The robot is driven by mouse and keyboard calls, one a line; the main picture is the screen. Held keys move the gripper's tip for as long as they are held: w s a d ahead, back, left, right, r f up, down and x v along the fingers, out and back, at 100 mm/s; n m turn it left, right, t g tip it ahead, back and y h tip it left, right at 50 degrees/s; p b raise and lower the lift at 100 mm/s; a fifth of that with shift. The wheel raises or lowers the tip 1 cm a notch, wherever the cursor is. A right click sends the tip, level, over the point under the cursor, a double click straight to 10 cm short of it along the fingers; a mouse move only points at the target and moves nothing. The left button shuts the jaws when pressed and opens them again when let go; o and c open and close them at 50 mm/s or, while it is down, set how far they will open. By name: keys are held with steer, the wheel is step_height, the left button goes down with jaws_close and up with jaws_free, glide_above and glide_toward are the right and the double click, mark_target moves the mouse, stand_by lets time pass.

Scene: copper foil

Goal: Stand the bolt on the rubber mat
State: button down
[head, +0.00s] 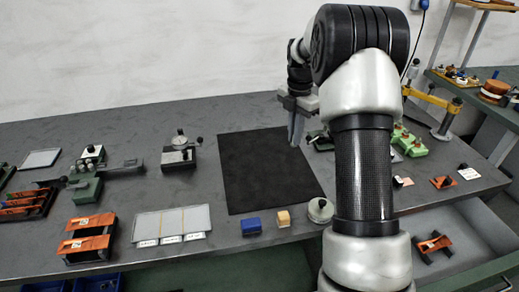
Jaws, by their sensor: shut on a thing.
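The black rubber mat (258,170) lies flat on the grey bench in the middle of the head view. Its visible surface is bare. My gripper (296,135) points down over the right part of the mat, near its far right edge. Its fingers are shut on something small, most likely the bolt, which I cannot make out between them. I see no bolt standing on the visible part of the mat. My arm hides the bench to the right of the mat.
A dial gauge stand (178,155) is left of the mat. Green blocks (411,146) and orange pieces are right of my arm.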

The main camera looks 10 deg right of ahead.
steer(key=shift+w+f, duration=0.1)
steer(key=shift+w, duration=0.2)
steer(key=shift+w+f, duration=0.1)
steer(key=shift+f, duration=0.2)
step_height(320, 180, down, 9)
steer(key=shift+f+b, duration=0.1)
steer(key=shift+b, duration=0.45)
steer(key=shift+f, duration=0.1)
steer(key=c, duration=1.9)
jaws_free()
steer(key=shift+o, duration=0.2)
